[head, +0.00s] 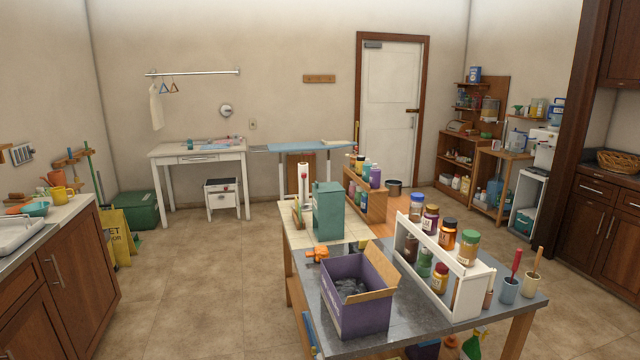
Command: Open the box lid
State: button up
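A purple cardboard box (356,313) stands at the front of the grey-topped table. Dark grey crumpled-looking contents show inside. A dark green lidded bin (136,211) sits on the floor by the left back corner, and its lid looks shut. A tall teal box-like container (328,212) stands behind the purple box; I cannot tell whether it has a lid. My gripper is not in view.
A white rack (466,292) with several jars stands right of the purple box, near two cups with tools. The grey tabletop (388,341) is bare in front. A wooden counter (85,270) stands at left, a yellow wet-floor sign (122,235) beyond it. Floor between is clear.

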aim_at(331, 187)
jog(key=i+j, duration=0.25)
jog(key=j, duration=0.15)
jog(key=i+j, duration=0.3)
jog(key=i+j+z, duration=0.1)
jog(key=i+j, duration=0.15)
jog(key=j, duration=0.25)
jog(key=i+j, duration=0.25)
jog(key=j, duration=0.15)
jog(key=i+j, duration=0.25)
jog(key=j, duration=0.15)
jog(key=z, duration=0.05)
